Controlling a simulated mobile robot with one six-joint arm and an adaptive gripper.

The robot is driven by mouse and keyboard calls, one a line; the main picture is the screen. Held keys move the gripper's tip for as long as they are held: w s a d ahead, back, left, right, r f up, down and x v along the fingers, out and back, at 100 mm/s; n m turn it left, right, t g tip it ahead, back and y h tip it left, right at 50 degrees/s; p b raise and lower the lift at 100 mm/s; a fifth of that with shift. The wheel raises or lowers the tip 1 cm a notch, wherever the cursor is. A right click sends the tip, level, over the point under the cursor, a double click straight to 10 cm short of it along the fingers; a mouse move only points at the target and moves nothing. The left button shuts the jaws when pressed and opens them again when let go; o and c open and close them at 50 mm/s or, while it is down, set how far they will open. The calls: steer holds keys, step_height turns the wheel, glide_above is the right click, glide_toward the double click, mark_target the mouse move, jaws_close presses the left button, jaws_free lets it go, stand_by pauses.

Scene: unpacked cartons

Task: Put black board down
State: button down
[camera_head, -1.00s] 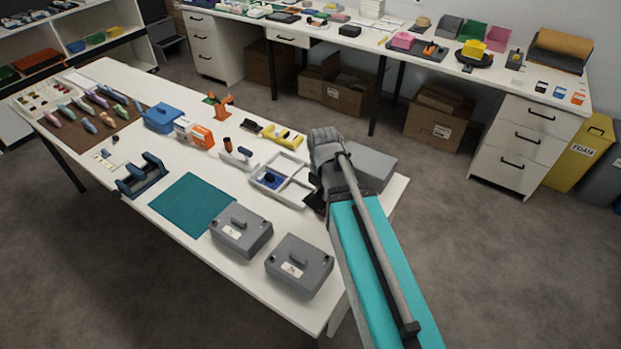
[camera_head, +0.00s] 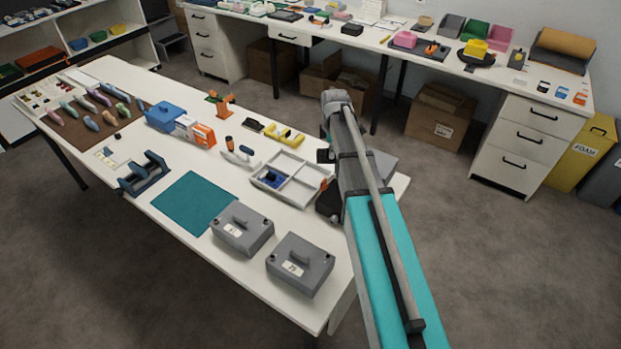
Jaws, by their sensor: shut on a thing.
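My arm reaches over the right end of the white table (camera_head: 170,228) and hides most of my gripper (camera_head: 327,188). The gripper is low at the right side of the white divided tray (camera_head: 291,178), shut on the black board. Only a dark patch shows there, and I cannot tell board from finger. I also cannot tell whether the board touches the table. The tray holds a small blue item in its left compartment.
A grey block (camera_head: 381,164) is behind my arm. A teal mat (camera_head: 195,203) lies bare at the middle front. A white-and-orange tool (camera_head: 239,153) and a yellow holder (camera_head: 284,135) stand left of and behind the tray.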

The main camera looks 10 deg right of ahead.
steer(key=w+d+m, duration=0.6)
steer(key=w, duration=0.5)
steer(key=shift+r+m, duration=0.2)
steer(key=shift+m, duration=0.2)
steer(key=s+a+f+b, duration=0.1)
steer(key=a, duration=0.1)
steer(key=s+a+f+b, duration=0.1)
steer(key=s+a+f, duration=0.1)
steer(key=a, duration=0.1)
steer(key=s+a+f+b, duration=0.1)
steer(key=a+b, duration=0.1)
steer(key=shift+s+a+f, duration=0.25)
steer(key=shift+s, duration=0.15)
steer(key=a+f+b, duration=0.1)
steer(key=s+f+b, duration=0.1)
steer(key=a+f+b, duration=0.1)
steer(key=b, duration=0.1)
steer(key=shift+s+a+f, duration=0.3)
steer(key=shift+a+f, duration=0.05)
steer(key=shift+f, duration=0.05)
steer(key=shift+s+a+f+b, duration=0.2)
steer(key=shift+a+f+b, duration=0.15)
steer(key=shift+a+f, duration=0.05)
